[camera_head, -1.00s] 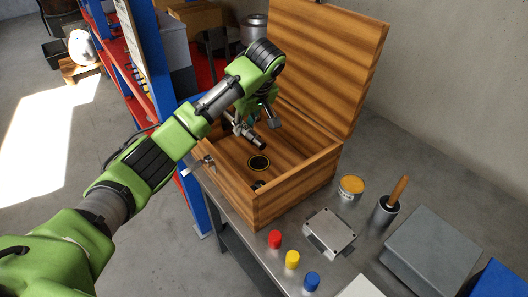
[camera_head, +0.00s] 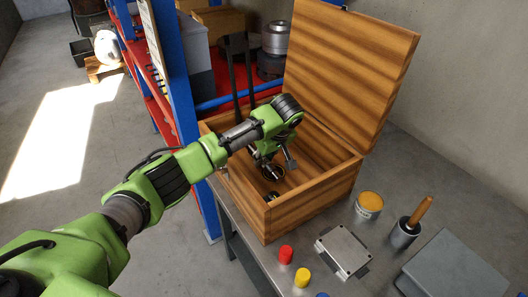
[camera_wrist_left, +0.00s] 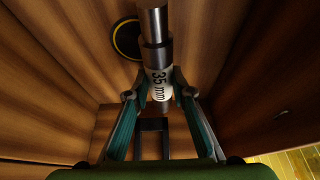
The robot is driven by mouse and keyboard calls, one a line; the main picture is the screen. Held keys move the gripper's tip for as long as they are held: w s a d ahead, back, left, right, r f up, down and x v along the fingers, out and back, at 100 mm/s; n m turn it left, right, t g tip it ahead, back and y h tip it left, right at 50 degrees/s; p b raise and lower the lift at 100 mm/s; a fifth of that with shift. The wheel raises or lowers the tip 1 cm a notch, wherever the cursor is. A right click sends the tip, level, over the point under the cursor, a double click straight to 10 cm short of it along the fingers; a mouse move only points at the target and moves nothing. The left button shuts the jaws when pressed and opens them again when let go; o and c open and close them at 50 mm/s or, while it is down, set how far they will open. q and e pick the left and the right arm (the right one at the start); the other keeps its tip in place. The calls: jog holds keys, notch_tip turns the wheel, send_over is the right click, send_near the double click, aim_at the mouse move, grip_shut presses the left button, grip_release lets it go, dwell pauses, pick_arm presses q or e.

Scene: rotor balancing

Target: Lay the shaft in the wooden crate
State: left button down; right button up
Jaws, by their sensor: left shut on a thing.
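The wooden crate (camera_head: 312,208) stands on the metal bench with its lid (camera_head: 352,70) open. My left gripper (camera_head: 268,168) is inside the crate's opening, seen in the head view partly behind my own wrist. In the left wrist view, the gripper (camera_wrist_left: 160,92) is shut on the steel shaft (camera_wrist_left: 154,25), around its white band marked "35 mm". The shaft points away from the gripper, over the crate's floor. A black disc with a yellow ring (camera_wrist_left: 126,38) lies on the floor, partly hidden behind the shaft. I cannot tell whether the shaft touches the floor. My right gripper is not in view.
The crate's walls surround the gripper closely. On the bench in front are a red cap (camera_head: 286,254), a yellow cap (camera_head: 302,277), a metal plate (camera_head: 343,250), an orange-topped tin (camera_head: 369,204) and a wooden-handled tool in a cup (camera_head: 407,232). A blue-red shelf stands behind, left.

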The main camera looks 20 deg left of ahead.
aim_at(266, 162)
pick_arm(q)
jog(key=shift+w+f, duration=0.1)
jog(key=shift+f, duration=1.4)
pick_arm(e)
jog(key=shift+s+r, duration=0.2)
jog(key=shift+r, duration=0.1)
pick_arm(q)
jog(key=c, duration=1.8)
grip_release()
jog(key=shift+s+f, duration=0.15)
jog(key=shift+s, duration=0.05)
jog(key=shift+o, duration=0.2)
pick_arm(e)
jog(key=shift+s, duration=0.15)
